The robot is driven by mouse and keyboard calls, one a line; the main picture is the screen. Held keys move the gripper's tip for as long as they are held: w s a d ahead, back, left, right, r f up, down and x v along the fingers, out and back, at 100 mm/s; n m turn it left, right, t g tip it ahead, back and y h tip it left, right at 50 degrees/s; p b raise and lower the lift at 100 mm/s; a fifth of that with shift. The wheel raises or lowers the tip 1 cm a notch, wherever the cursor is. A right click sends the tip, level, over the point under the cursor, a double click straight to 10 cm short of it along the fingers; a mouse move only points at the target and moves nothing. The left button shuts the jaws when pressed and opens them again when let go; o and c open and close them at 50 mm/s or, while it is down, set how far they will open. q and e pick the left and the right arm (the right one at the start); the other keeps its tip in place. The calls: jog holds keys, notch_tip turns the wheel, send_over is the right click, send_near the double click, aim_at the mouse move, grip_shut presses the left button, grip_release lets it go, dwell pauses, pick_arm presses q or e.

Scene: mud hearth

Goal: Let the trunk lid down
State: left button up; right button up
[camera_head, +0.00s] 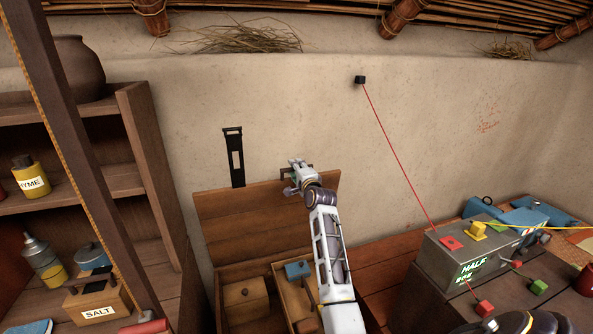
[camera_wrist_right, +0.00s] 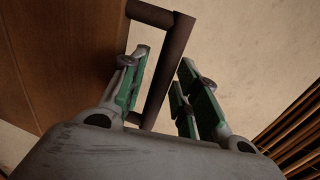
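The wooden trunk lid (camera_head: 235,220) stands raised, leaning back near the mud wall. A dark bar handle (camera_wrist_right: 168,70) sticks out from the lid's board, which also shows in the right wrist view (camera_wrist_right: 60,65). My right gripper (camera_head: 295,178) is at the lid's upper part, by the handle. In the right wrist view its green-padded fingers (camera_wrist_right: 165,90) are apart, with the handle bar between them and gaps visible on both sides. The open trunk (camera_head: 230,272) below holds a wooden box (camera_head: 245,300) and a tray with a blue item (camera_head: 297,270).
A shelf unit (camera_head: 150,170) with jars and a salt box (camera_head: 97,305) stands left of the trunk. A black slotted strap (camera_head: 235,158) is on the wall behind the lid. A grey metal box (camera_head: 455,262) with a red line to a wall block (camera_head: 360,80) is at right.

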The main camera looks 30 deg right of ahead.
grip_shut()
pick_arm(q)
jog(key=shift+s, duration=0.1)
jog(key=shift+s, duration=0.25)
jog(key=shift+s+a+f, duration=0.1)
jog(key=shift+f, duration=0.05)
pick_arm(e)
jog(key=shift+s+f, duration=0.15)
